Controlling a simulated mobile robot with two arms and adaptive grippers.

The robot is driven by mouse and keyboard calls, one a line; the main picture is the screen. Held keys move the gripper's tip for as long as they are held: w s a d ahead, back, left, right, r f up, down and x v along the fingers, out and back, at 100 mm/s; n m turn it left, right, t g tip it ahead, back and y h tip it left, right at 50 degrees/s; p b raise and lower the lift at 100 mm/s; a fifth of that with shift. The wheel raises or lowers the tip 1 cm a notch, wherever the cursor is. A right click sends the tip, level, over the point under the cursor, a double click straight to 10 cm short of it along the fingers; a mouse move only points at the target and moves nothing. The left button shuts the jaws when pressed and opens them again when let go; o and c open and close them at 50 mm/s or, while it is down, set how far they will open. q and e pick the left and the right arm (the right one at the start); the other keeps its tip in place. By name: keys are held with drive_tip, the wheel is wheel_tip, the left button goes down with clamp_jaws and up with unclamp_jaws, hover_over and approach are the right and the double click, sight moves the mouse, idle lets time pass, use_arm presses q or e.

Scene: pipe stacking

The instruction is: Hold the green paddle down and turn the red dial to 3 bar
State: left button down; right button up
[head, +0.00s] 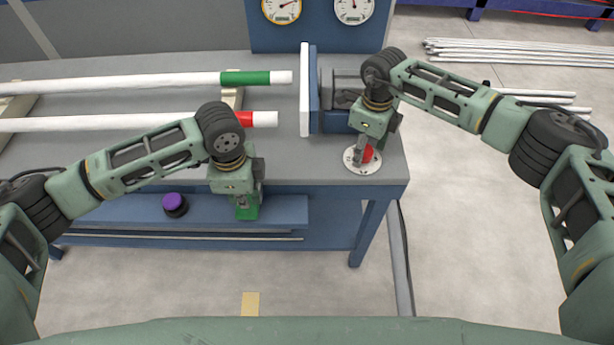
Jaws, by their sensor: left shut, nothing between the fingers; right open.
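The green paddle (246,208) is at the front edge of the bench. My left gripper (250,193) is shut and empty, pointing down right at the paddle; it covers part of it, and I cannot tell whether they touch. The red dial (368,153) sits on a round white scale plate (350,166) at the bench's right front corner. My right gripper (362,148) is open over the dial, with its fingers close to it. The fingers hide part of the dial, and its setting is too small to read.
A pipe with a green band (245,78) and one with a red band (243,119) lie on the bench, left of a white and blue upright plate (305,90). Two gauges (281,8) are at the back. A purple knob (175,202) is left of the paddle.

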drive_tip(key=shift+s+a, duration=0.15)
drive_tip(key=shift+r, duration=1.95)
